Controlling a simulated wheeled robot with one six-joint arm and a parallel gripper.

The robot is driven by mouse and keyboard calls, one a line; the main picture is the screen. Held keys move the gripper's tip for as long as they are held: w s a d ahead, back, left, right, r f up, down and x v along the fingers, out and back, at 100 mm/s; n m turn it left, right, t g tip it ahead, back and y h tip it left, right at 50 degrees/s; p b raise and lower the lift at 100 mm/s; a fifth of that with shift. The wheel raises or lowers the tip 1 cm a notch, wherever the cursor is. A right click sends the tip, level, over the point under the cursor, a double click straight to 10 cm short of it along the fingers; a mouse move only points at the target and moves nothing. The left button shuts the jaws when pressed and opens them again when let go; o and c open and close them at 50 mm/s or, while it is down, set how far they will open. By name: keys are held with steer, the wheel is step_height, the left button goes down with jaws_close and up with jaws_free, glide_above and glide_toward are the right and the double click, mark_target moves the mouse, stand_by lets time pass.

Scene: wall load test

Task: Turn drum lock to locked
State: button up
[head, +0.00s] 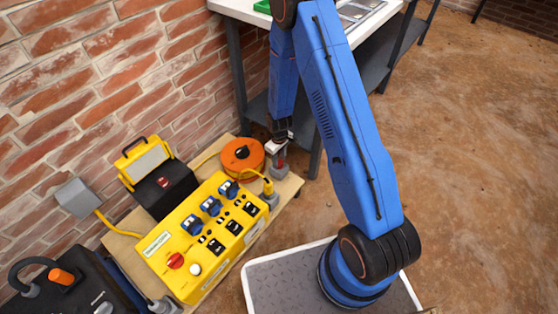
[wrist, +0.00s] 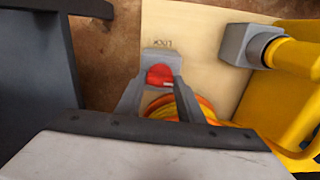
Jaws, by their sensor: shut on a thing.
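The drum lock has a red knob (wrist: 160,75) on a grey mount, next to a printed label reading LOCK, in the wrist view. My gripper (wrist: 159,88) has its two grey fingers on either side of the red knob, shut on it. In the head view my gripper (head: 279,149) reaches down to the lock's place beside the orange cable drum (head: 233,164). The drum's orange and yellow coil (wrist: 160,107) shows partly behind my fingers. My gripper hides much of the lock, so its exact turn cannot be read.
A yellow socket box (head: 165,250) with blue sockets and a yellow work lamp (head: 146,160) stand on the wooden board, along the brick wall. A grey plug with a yellow cable (wrist: 248,45) lies close to the lock. A workbench (head: 240,8) stands behind.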

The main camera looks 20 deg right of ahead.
mark_target(279, 161)
steer(key=shift+n, duration=0.4)
steer(key=o, duration=1.1)
steer(key=shift+c, duration=0.2)
step_height(279, 161, up, 17)
steer(key=shift+r, duration=0.2)
stand_by(0.4)
